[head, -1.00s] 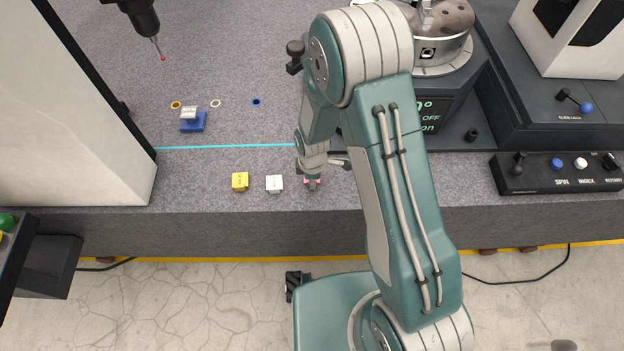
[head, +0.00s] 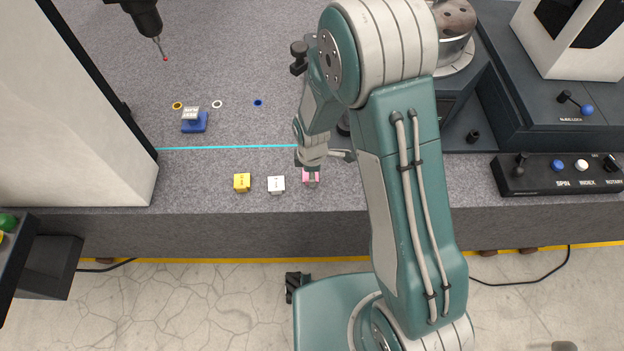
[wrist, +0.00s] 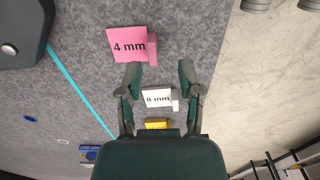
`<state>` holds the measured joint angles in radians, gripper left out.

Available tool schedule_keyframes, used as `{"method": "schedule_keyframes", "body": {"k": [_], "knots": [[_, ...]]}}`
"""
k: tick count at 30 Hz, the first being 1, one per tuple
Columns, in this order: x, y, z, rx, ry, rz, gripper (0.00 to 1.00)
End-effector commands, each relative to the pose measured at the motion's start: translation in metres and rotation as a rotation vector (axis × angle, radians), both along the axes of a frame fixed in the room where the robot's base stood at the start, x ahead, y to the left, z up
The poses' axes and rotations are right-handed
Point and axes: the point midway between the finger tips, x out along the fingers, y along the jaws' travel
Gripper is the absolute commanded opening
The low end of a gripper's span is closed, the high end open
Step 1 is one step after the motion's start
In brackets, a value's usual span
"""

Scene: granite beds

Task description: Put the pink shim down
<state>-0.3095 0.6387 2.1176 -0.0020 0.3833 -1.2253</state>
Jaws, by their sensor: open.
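The pink shim (head: 306,179), marked 4 mm, appears to lie on the granite near its front edge, at the right end of a row of shims. In the wrist view the pink shim (wrist: 124,45) lies beyond my fingertips, its upright tab towards them. My gripper (wrist: 160,70) is open, its two fingers apart with nothing held between them. In the head view my gripper (head: 312,172) is over the pink shim and partly hides it.
A white shim (head: 276,185), marked 8 mm, and a yellow shim (head: 242,183) stand to the left. A blue block (head: 194,126) and small rings are farther back. A cyan line (head: 230,148) crosses the granite. A switch box (head: 560,175) is at right.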

Motion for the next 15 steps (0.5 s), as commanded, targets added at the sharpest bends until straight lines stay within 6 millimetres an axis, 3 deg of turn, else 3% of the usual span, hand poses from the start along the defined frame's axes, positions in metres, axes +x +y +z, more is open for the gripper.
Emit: {"method": "schedule_keyframes", "body": {"k": [9,15], "knots": [[0.000,0.000,0.059,0.002,-0.002,0.000,0.47],[0.000,0.000,0.077,0.001,0.000,0.000,0.47]]}}
